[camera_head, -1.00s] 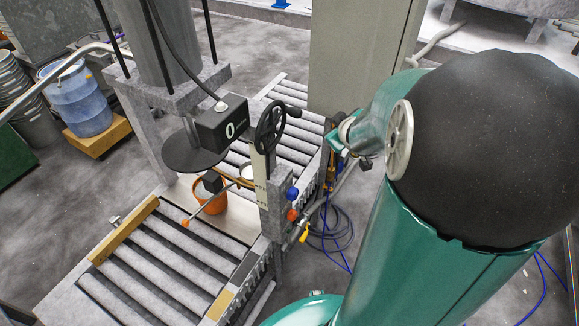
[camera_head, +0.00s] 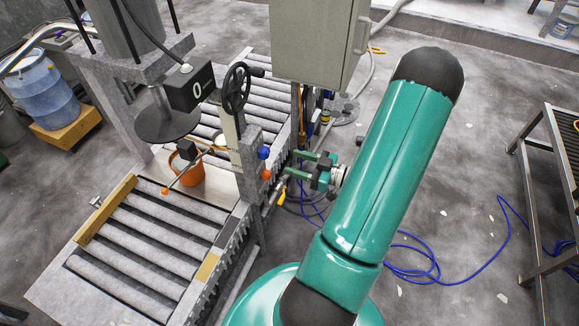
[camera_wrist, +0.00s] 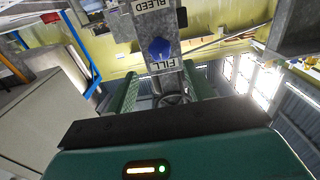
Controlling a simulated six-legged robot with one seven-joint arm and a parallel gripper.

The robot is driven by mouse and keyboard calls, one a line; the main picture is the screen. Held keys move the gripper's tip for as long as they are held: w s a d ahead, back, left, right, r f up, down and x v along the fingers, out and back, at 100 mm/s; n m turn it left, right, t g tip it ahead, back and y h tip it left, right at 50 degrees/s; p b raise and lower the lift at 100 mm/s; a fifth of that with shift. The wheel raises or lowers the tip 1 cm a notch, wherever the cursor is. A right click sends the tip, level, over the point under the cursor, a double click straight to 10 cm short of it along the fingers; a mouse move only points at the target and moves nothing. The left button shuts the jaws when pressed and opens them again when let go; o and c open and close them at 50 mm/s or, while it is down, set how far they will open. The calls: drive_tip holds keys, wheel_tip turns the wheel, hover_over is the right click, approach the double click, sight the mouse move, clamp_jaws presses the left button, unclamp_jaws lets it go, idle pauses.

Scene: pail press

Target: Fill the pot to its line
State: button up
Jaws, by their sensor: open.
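The orange pot (camera_head: 188,168) stands on the press bed beneath a round dark plate (camera_head: 167,122); I cannot make out its fill line. A blue knob (camera_head: 264,153) and a red-orange knob (camera_head: 266,174) sit on the side of the press post. In the wrist view the blue knob (camera_wrist: 158,48) lies between labels reading BLEED and FILL. My gripper (camera_head: 292,163) is open and empty, right of the post and pointing at the knobs. In the wrist view its two green fingers (camera_wrist: 160,75) frame the space just short of the blue knob, apparently not touching it.
A black handwheel (camera_head: 236,90) and a box reading 0 (camera_head: 190,88) are above the rollers (camera_head: 155,240). A grey cabinet (camera_head: 315,40) stands behind. A yellow lever (camera_head: 282,196) and blue hoses (camera_head: 410,262) are low beside my arm. A metal rack (camera_head: 550,190) is at right.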

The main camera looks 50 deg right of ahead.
sight(268, 154)
drive_tip(key=x, duration=0.9)
drive_tip(key=shift+s, duration=0.15)
drive_tip(key=c, duration=0.6)
